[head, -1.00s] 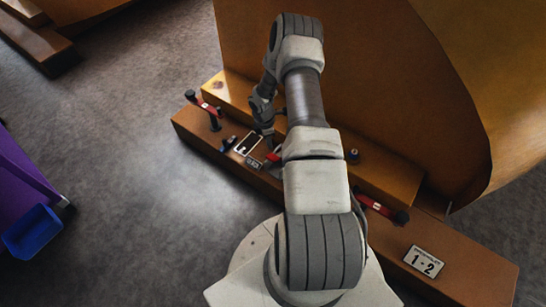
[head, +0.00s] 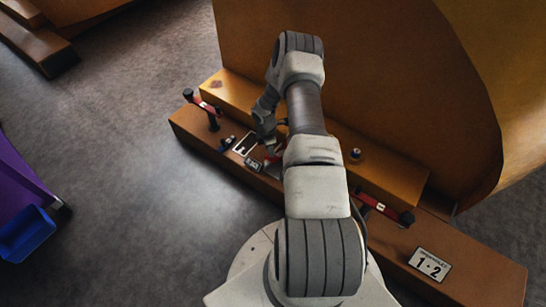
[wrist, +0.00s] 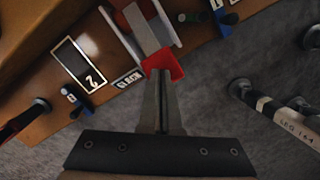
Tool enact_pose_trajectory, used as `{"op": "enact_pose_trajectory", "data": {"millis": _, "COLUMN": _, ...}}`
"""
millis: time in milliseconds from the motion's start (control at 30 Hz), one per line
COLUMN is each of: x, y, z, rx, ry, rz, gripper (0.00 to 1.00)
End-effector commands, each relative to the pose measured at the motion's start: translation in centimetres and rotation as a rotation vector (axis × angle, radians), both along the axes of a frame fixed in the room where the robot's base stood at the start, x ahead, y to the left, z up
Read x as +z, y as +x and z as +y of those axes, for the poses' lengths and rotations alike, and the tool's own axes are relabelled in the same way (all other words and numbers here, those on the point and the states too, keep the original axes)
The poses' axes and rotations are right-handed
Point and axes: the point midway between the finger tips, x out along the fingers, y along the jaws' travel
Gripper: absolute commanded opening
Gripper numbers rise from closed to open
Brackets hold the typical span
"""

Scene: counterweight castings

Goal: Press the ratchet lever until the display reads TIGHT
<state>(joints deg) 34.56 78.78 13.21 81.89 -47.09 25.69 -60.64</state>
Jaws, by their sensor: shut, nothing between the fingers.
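A red piece (wrist: 162,67), which looks like the ratchet lever's end, lies at my fingertips in the wrist view, below a pale metal block (wrist: 150,22). My gripper (wrist: 161,76) is shut and empty. Its tips overlap the red piece's lower edge; I cannot tell whether they touch it. In the head view my gripper (head: 270,141) is low over the brown ledge, partly hiding the mechanism. A small dark plate with white lettering (wrist: 128,79), probably the display, sits just left of the red piece. It also shows in the head view (head: 252,164); its word is too small to read surely.
A red-and-black handle (head: 205,104) stands at the ledge's left end, another (head: 383,208) at right. A framed marking (wrist: 80,62) and a blue-black knob (wrist: 76,101) lie left of the fingers. A labelled bar (wrist: 275,111) is at right. A large brown casting (head: 370,70) rises behind.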

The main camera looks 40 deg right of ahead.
Motion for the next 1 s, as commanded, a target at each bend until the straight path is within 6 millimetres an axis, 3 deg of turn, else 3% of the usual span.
{"op": "enact_pose_trajectory", "data": {"millis": 167, "x": -0.2, "y": 0.0, "z": 0.0, "rx": 0.000, "ry": 0.000, "rz": 0.000, "gripper": 0.00}}
{"op": "enact_pose_trajectory", "data": {"millis": 600, "x": -4.3, "y": 0.0, "z": 0.1, "rx": 0.001, "ry": 0.001, "rz": 0.000, "gripper": 0.00}}
{"op": "enact_pose_trajectory", "data": {"millis": 1000, "x": -4.4, "y": 0.0, "z": 0.0, "rx": 0.000, "ry": -0.001, "rz": 0.000, "gripper": 0.00}}
